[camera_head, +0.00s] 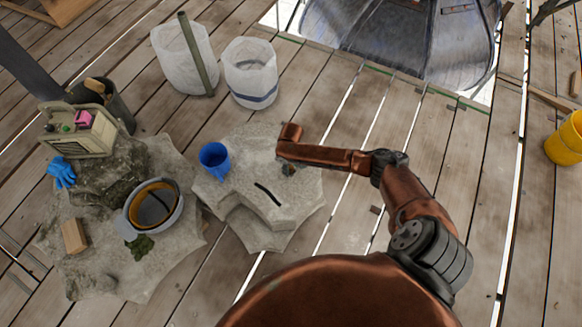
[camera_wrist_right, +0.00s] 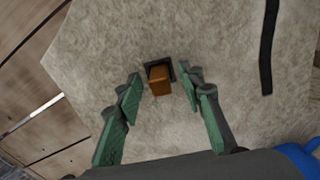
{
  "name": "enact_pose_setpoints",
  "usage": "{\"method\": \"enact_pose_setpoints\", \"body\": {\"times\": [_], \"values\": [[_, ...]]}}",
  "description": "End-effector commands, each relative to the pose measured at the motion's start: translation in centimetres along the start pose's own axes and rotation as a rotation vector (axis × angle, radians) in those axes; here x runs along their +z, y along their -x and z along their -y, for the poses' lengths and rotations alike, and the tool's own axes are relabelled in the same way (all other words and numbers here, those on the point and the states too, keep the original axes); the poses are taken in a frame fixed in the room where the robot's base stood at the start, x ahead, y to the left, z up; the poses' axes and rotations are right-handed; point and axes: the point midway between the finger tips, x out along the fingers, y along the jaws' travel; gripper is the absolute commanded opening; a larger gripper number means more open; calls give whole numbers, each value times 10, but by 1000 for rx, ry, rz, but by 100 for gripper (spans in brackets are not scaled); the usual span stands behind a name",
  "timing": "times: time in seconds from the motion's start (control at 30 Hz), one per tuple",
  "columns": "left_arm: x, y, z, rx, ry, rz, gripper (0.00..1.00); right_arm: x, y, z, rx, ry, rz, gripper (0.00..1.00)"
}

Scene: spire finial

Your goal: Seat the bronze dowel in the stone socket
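The bronze dowel (camera_wrist_right: 160,80) shows in the right wrist view as a short orange-brown square block. It stands at the dark square stone socket (camera_wrist_right: 148,66), whose dark rim shows behind and beside it. How deep it sits I cannot tell. My right gripper (camera_wrist_right: 161,76) is open, with its green-padded fingers on either side of the dowel and apart from it. In the head view the right gripper (camera_head: 288,170) is small and dark, low over the pale stone block (camera_head: 265,225); the dowel and socket are not clearly visible there. My left gripper is out of view.
A blue cup (camera_head: 214,160) stands on the stone's left; its edge shows in the wrist view (camera_wrist_right: 298,160). A bucket (camera_head: 153,206) and a cream box (camera_head: 78,130) stand left. White bins (camera_head: 250,72) stand behind.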

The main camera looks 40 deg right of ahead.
Motion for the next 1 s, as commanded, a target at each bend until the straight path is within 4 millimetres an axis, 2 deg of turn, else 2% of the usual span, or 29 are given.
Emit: {"method": "enact_pose_setpoints", "body": {"times": [0.23,0.37,0.8,1.0], "values": [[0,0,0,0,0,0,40,1,0,0,0,0,2,36],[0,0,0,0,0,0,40,0,9,-1,1,0,0,36],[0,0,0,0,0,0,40,0,94,0,1,1,-1,36],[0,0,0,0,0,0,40,0,115,0,0,1,1,36]]}}
